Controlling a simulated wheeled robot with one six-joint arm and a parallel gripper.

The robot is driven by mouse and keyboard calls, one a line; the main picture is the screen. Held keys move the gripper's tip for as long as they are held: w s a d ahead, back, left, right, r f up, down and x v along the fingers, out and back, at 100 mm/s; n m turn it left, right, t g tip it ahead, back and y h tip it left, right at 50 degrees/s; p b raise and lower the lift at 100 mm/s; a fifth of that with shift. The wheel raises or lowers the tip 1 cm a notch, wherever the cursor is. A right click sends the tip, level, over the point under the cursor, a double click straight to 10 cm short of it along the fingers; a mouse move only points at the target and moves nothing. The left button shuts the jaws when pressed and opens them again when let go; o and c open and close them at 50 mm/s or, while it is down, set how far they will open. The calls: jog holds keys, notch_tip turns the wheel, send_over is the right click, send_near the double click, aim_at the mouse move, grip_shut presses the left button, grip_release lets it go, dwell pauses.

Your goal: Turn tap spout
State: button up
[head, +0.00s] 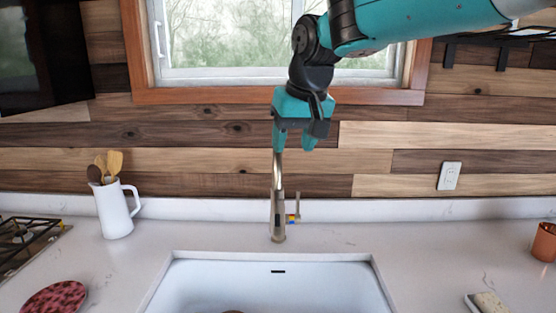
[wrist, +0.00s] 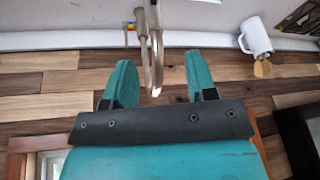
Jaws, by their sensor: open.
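The tap (head: 278,218) stands upright behind the sink. Its thin metal spout rises toward my gripper (head: 294,148), and the upper part is hidden behind it. A small side lever with blue and orange marks is on the tap's right. My gripper is open and points down over the spout. In the wrist view, the spout (wrist: 157,62) shows between the two teal fingers of my gripper (wrist: 159,68), with a gap on each side.
The white sink (head: 205,290) lies in front of the tap. A white jug (head: 115,213) with wooden utensils stands left, near the hob (head: 22,238) and a red patterned plate (head: 55,298). A copper cup (head: 544,242) and a sponge dish (head: 487,303) are right. The counter beside the tap is clear.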

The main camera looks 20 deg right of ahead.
aim_at(278, 168)
jog(key=w+d+r+m, duration=0.1)
jog(key=w+r+m, duration=0.1)
jog(key=w+r, duration=0.3)
jog(key=shift+t+h, duration=0.3)
jog(key=shift+t, duration=0.1)
jog(key=p+x, duration=0.6)
jog(key=x, duration=1.2)
jog(key=shift+w+d, duration=0.1)
jog(key=shift+w, duration=0.05)
jog(key=shift+c, duration=0.3)
grip_shut()
